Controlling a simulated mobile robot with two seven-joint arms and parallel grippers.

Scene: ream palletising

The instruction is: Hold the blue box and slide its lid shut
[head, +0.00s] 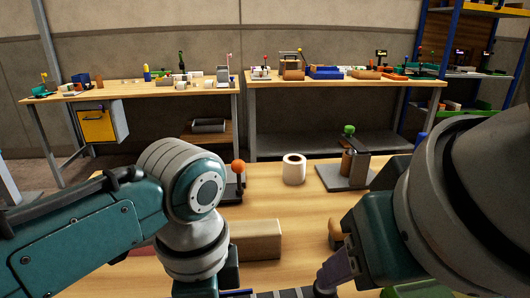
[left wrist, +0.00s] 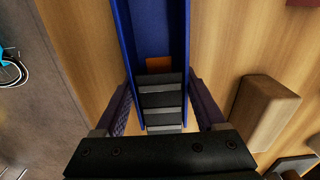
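The blue box (left wrist: 180,35) lies lengthwise in the left wrist view, its far part uncovered. An orange-brown piece (left wrist: 159,65) shows inside. The dark lid with grey ridges (left wrist: 161,100) covers the part nearer my left gripper (left wrist: 160,82). That gripper's two purple fingers lie along the box's two side walls, their tips appearing to touch them. In the head view the ridged lid (head: 290,293) shows only at the bottom edge. My right gripper (head: 325,284) is just beside it there; one purple finger shows, and its opening and any contact are hidden.
A tan block (head: 256,240) lies on the wooden table beyond the box. Further back stand an orange-knobbed lever (head: 238,168), a white roll (head: 294,169) and a grey stand with a green knob (head: 347,170). Bare tabletop lies between the block and roll.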

